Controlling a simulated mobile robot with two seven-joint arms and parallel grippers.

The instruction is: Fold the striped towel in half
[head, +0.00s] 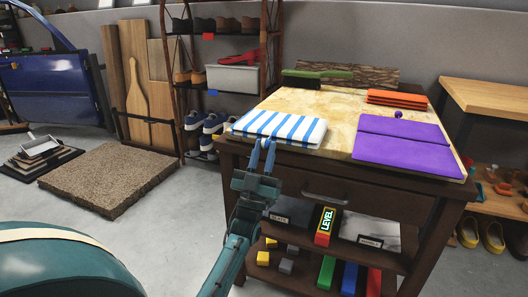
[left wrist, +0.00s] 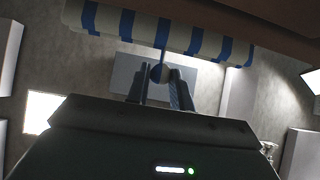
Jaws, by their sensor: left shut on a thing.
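The blue-and-white striped towel (head: 285,124) lies flat on the left front part of the workbench top (head: 335,107), near the front edge. It looks like a flat, layered rectangle. My left gripper (head: 263,148) is at the towel's front edge, reaching up from below. In the left wrist view the towel's rounded edge (left wrist: 187,36) crosses the top, and a small bit of cloth hangs between the fingers of the gripper (left wrist: 160,76). The fingers are shut on that bit. My right gripper is not in view.
A purple cloth (head: 405,143) lies folded at the right of the bench, with a small purple ball by it. Folded orange cloths (head: 396,98) and a green-backed brush (head: 316,76) lie at the back. A drawer handle (head: 325,198) sticks out below the bench top.

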